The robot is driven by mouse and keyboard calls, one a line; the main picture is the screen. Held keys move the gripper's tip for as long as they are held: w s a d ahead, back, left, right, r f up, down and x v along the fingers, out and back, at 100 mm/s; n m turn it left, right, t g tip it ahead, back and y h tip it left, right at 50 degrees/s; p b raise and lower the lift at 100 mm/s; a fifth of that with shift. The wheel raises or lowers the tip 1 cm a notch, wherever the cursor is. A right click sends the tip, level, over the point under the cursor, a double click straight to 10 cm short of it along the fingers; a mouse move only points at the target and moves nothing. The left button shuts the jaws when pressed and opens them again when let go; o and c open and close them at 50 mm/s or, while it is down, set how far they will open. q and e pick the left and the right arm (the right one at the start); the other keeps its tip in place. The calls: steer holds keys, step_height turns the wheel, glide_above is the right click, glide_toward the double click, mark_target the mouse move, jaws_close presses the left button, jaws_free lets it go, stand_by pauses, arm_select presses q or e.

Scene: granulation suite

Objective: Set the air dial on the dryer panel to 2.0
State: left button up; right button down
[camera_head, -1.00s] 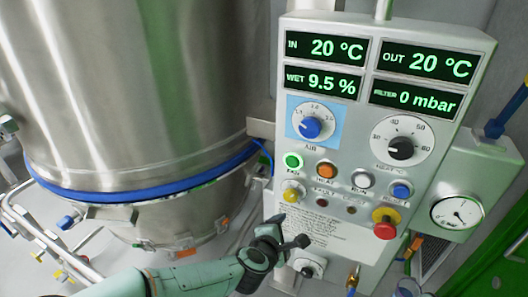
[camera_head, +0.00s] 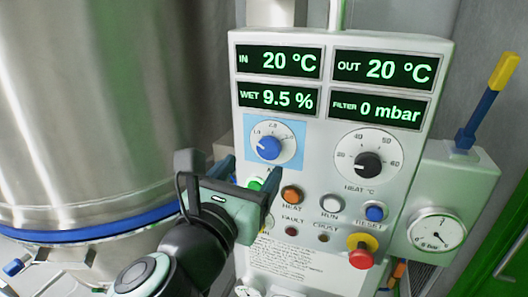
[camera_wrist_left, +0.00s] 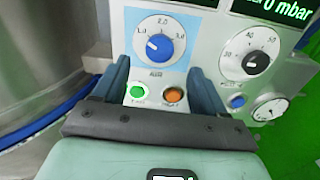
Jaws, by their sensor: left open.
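The air dial (camera_head: 269,147) is a blue knob on a white round scale with a light blue square behind it, at the upper left of the dryer panel (camera_head: 330,140). In the left wrist view the dial (camera_wrist_left: 159,47) shows whole, and its white mark points left, near the 1.0 end of the scale. My left gripper (camera_head: 248,178) is open and empty, just below and in front of the dial. In the left wrist view its fingers (camera_wrist_left: 160,68) stand either side of the space below the knob, apart from it. My right gripper is not in view.
Green displays top the panel. The heat dial (camera_head: 368,164) is right of the air dial. Buttons, including orange (camera_head: 292,194) and blue (camera_head: 375,213), sit below, with a red emergency knob (camera_head: 361,252) lower. A gauge (camera_head: 436,230) is at right; the steel vessel (camera_head: 90,110) is at left.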

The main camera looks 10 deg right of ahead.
mark_target(267, 149)
arm_select(q)
steer(key=p+x, duration=0.1)
steer(key=x, duration=0.6)
steer(key=shift+w, duration=0.1)
steer(key=c, duration=1.1)
